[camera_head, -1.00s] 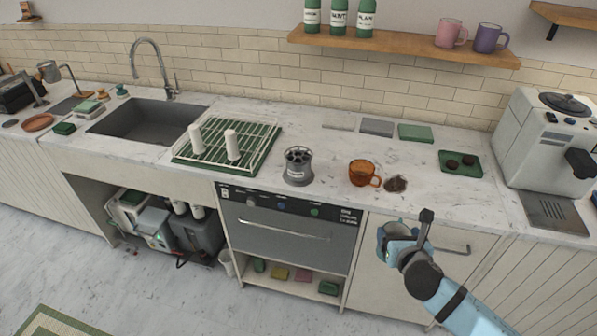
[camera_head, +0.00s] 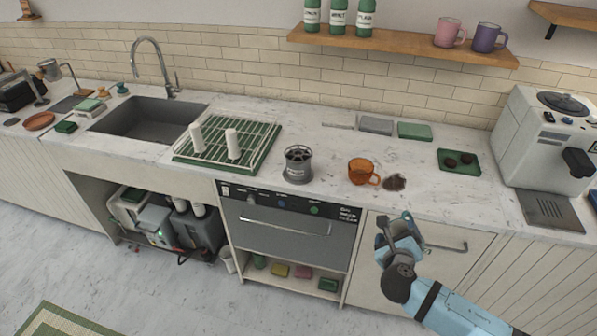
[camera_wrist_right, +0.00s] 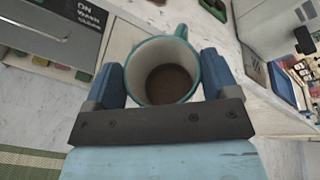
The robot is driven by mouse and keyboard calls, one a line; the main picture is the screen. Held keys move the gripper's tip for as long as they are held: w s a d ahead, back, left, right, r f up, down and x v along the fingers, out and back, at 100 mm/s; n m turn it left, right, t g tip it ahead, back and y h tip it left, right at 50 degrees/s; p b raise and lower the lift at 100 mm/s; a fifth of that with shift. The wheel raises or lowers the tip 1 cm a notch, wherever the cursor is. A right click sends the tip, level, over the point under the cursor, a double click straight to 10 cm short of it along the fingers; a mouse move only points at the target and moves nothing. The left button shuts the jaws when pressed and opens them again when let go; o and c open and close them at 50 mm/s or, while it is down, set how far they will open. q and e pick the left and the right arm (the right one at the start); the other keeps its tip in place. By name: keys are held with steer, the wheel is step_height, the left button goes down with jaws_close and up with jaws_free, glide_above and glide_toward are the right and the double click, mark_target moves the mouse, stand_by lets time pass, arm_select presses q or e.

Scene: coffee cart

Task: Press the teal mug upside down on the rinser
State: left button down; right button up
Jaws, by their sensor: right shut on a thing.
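The teal mug (camera_wrist_right: 162,72) is between the two fingers of my right gripper (camera_wrist_right: 165,82) in the right wrist view, its open mouth toward the camera. Its inside is pale with a brown patch at the bottom, and its teal handle points away from the gripper. In the head view my right gripper (camera_head: 396,236) is in front of the cabinet door, below the counter edge, and mostly hides the mug. The rinser (camera_head: 298,164), a grey cylinder with a slotted top, stands on the counter to the upper left of the gripper. My left gripper is not in view.
An orange glass mug (camera_head: 363,172) and a dark spill (camera_head: 395,182) lie right of the rinser. The counter edge runs between my right gripper and the rinser. A coffee machine (camera_head: 541,135) stands far right.

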steer(key=n+h, duration=0.1)
steer(key=n, duration=0.1)
steer(key=shift+w+n+t+h, duration=0.1)
steer(key=shift+n+t+h, duration=0.2)
steer(key=shift+n, duration=0.1)
steer(key=n+t+h, duration=0.1)
steer(key=n, duration=0.2)
steer(key=shift+n+t+h, duration=0.3)
steer(key=shift+n+t, duration=0.1)
steer(key=shift+n, duration=0.6)
